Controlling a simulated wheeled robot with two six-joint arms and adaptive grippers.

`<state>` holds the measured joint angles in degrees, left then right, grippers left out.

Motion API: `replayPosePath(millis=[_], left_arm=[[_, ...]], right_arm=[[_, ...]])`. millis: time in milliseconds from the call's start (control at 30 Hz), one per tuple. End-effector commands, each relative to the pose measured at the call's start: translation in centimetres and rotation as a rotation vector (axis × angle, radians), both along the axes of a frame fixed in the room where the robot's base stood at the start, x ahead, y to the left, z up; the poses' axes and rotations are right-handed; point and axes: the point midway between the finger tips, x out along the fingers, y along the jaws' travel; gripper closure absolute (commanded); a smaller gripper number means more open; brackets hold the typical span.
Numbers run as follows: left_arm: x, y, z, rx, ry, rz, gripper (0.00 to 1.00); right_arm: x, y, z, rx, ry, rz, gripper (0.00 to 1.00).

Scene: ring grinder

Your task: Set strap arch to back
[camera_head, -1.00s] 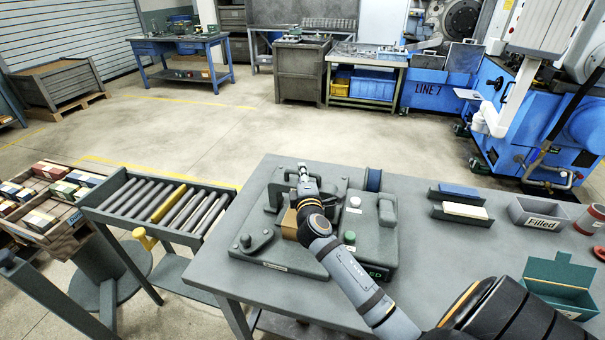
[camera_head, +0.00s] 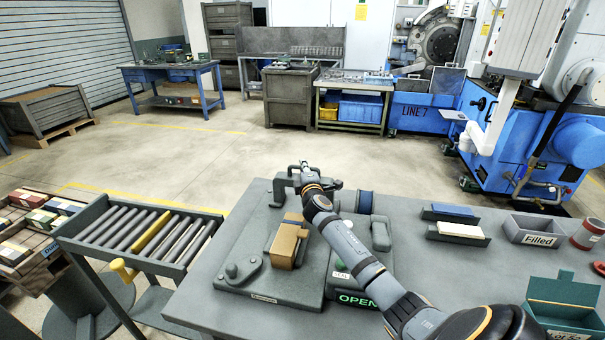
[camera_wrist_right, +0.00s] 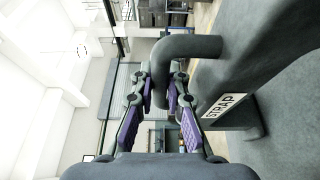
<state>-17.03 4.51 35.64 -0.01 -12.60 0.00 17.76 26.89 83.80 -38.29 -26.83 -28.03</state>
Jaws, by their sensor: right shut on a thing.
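The strap arch is a dark grey bent bar; in the head view it shows (camera_head: 280,190) at the back of the grey strapping fixture (camera_head: 238,285), partly hidden by my right arm. In the right wrist view the bar (camera_wrist_right: 190,47) curves down between the purple-padded fingers of my right gripper (camera_wrist_right: 160,115), beside a "STRAP" label. My right gripper also shows in the head view (camera_head: 304,168), small, at the arch. It is shut on the arch. My left gripper is out of view.
A brown box (camera_head: 284,247) sits on the fixture in front of the arch. A green "OPEN" sign (camera_head: 357,299) lights the unit beside it. A roller conveyor (camera_head: 190,250) stands left. Trays, a "Filled" bin (camera_head: 538,230) and a green box (camera_head: 560,315) are at right.

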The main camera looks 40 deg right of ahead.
Motion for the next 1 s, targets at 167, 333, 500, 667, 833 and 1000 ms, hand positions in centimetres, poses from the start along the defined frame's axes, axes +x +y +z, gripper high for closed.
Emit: replayPosePath(millis=[167, 333, 500, 667, 833, 1000], left_arm=[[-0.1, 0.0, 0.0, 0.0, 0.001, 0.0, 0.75], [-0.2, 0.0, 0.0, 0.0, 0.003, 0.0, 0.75], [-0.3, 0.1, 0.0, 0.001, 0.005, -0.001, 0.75], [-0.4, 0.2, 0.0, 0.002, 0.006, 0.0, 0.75], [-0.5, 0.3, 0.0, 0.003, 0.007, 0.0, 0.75], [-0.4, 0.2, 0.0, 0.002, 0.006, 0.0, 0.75]], right_arm=[[0.1, -0.2, 0.2, -0.004, -0.001, -0.004, 1.0], [0.1, -0.2, 0.3, -0.006, -0.003, -0.004, 1.0], [0.1, -0.2, 0.3, -0.005, -0.003, -0.003, 0.75], [0.0, -0.2, 0.2, -0.004, -0.001, -0.003, 0.75], [-1.1, 0.4, 0.1, -0.005, 0.0, -0.001, 0.75], [-4.7, 2.2, 0.0, -0.007, 0.002, -0.001, 0.75]])
